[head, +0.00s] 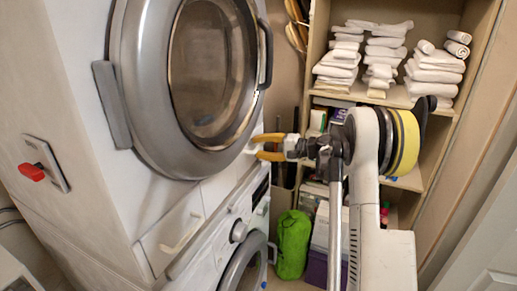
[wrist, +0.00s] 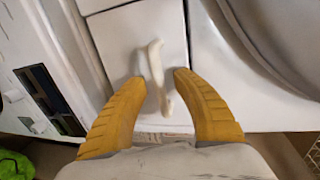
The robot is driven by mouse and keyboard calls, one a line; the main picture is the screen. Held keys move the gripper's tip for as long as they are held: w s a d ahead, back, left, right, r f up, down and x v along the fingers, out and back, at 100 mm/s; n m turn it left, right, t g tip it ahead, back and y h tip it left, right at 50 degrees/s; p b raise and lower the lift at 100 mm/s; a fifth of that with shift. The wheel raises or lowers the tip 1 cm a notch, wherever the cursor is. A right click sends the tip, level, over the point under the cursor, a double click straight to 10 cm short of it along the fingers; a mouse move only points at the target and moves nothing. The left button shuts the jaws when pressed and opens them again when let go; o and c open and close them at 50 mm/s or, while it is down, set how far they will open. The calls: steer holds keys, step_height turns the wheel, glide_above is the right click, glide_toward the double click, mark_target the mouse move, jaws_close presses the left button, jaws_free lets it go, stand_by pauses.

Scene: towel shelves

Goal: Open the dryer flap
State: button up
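The dryer (head: 85,60) is the upper machine, with a large round grey door (head: 150,120) that is shut. A small white flap (wrist: 120,40) with a curved white handle (wrist: 156,70) shows in the wrist view. It lies flush in the panel below the round door and looks shut. My gripper (head: 262,146) is open at the right end of that panel in the head view. In the wrist view my yellow fingers (wrist: 160,82) stand on either side of the handle, with gaps between; I cannot tell if they touch it.
The washer (head: 225,245) stands below. Shelves with folded towels (head: 385,50) are at the right. A green bag (head: 293,245) is on the floor beside the washer.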

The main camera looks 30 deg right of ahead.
jaws_close()
steer(key=shift+f, duration=0.1)
